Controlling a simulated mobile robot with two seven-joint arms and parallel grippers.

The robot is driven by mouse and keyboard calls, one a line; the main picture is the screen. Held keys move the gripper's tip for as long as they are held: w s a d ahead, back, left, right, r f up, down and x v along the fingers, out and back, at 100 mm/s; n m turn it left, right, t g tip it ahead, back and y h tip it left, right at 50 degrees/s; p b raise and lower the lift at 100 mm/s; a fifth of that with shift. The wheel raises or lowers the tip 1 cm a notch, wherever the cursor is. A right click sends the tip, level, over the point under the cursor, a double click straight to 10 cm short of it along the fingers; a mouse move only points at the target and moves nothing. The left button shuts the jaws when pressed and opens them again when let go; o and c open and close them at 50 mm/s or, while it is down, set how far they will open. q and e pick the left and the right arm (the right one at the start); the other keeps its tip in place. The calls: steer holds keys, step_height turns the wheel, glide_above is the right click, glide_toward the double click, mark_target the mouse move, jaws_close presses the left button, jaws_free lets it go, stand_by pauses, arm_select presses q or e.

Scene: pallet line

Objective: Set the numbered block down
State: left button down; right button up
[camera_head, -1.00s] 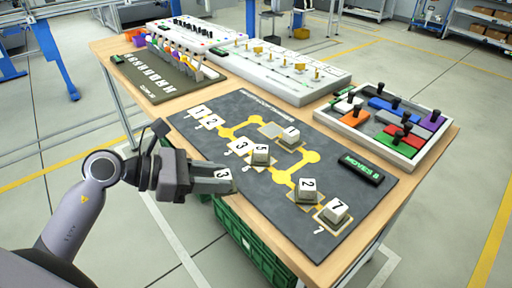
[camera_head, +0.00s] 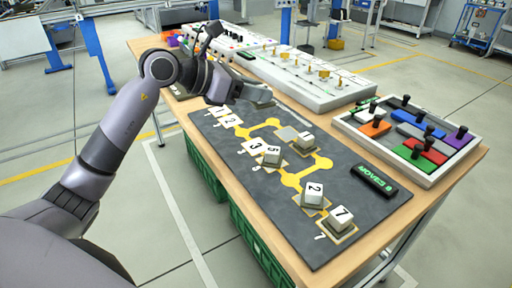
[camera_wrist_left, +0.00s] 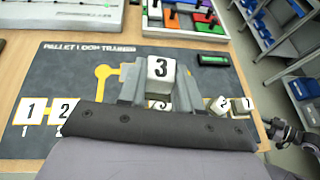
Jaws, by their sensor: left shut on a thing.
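My left gripper (camera_head: 256,90) is over the far edge of the dark mat (camera_head: 222,140), shut on a block. In the left wrist view the held block (camera_wrist_left: 161,74) is pale with a black 3 and sits between the fingers (camera_wrist_left: 158,92). The gap between it and the mat is hard to judge. White printed squares 1, 2 and 3 lie at the mat's left.
A tray of coloured knobbed pieces (camera_head: 346,121) is at the right. A black box with green letters (camera_head: 374,181) lies on the mat's right side. A long white panel (camera_head: 318,98) stands behind. The mat's near left area is bare.

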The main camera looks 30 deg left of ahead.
arm_select(q)
step_height(320, 180, up, 5)
steer(key=n+t+y, duration=0.1)
steer(key=n, duration=0.1)
glide_above(250, 148)
step_height(250, 148, down, 15)
steer(key=shift+r+b, duration=0.1)
steer(key=shift+b, duration=0.5)
steer(key=shift+f, duration=2.25)
steer(key=shift+f+b, duration=0.15)
steer(key=shift+b, duration=0.15)
steer(key=c, duration=0.8)
jaws_free()
